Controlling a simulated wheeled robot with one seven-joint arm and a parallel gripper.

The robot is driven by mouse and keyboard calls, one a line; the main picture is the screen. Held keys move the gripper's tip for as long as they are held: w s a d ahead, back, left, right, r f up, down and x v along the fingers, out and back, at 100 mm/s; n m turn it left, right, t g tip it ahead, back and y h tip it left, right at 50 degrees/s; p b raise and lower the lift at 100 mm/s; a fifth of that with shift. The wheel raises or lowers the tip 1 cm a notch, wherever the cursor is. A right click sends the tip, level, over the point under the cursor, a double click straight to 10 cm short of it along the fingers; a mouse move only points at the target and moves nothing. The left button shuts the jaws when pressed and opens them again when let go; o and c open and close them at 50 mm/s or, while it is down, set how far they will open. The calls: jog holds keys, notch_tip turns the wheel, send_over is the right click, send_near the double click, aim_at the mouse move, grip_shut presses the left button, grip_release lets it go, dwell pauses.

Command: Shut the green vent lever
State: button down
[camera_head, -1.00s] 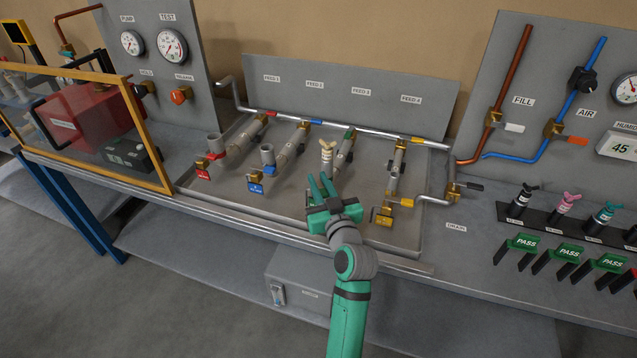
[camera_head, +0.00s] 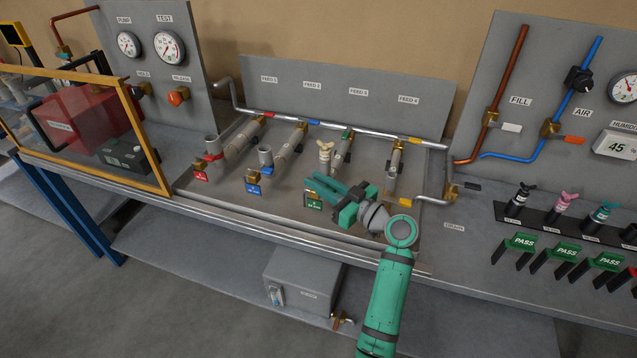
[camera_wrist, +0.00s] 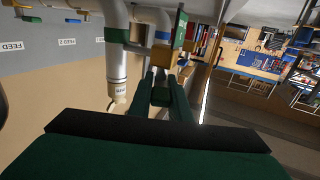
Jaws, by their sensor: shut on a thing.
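The green-tagged vent valve (camera_head: 315,194) sits at the front of the third coil, below a cream-topped fitting (camera_head: 325,155). Its green tag (camera_head: 314,204) hangs at the front; in the wrist view the brass valve body (camera_wrist: 174,52) and a green plate (camera_wrist: 180,25) show just beyond my fingers. My gripper (camera_head: 318,185) reaches in from the right, fingers pointing left, and is shut at the valve. The lever is mostly hidden between and behind the fingers, so its exact angle cannot be told. In the wrist view my fingertips (camera_wrist: 164,78) meet close together against the valve.
Red-tagged (camera_head: 201,176) and blue-tagged (camera_head: 253,188) valves stand to the left. The yellow-marked fourth coil (camera_head: 391,178) is close behind my wrist. A fill and air panel (camera_head: 560,75) and PASS stands (camera_head: 567,250) are at right. The tray's front edge is clear at left.

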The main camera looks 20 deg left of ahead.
dwell(0.4)
jog(key=c, duration=1.6)
grip_release()
jog(key=shift+f, duration=0.1)
jog(key=shift+c, duration=0.2)
jog(key=shift+r, duration=0.6)
notch_tip(320, 180, up, 2)
jog(key=shift+s+r, duration=0.15)
jog(key=shift+r, duration=0.1)
jog(key=s+d+r, duration=0.3)
jog(key=s+r, duration=0.6)
jog(key=s, duration=0.4)
jog(key=shift+d+r, duration=0.2)
jog(key=shift+s, duration=0.1)
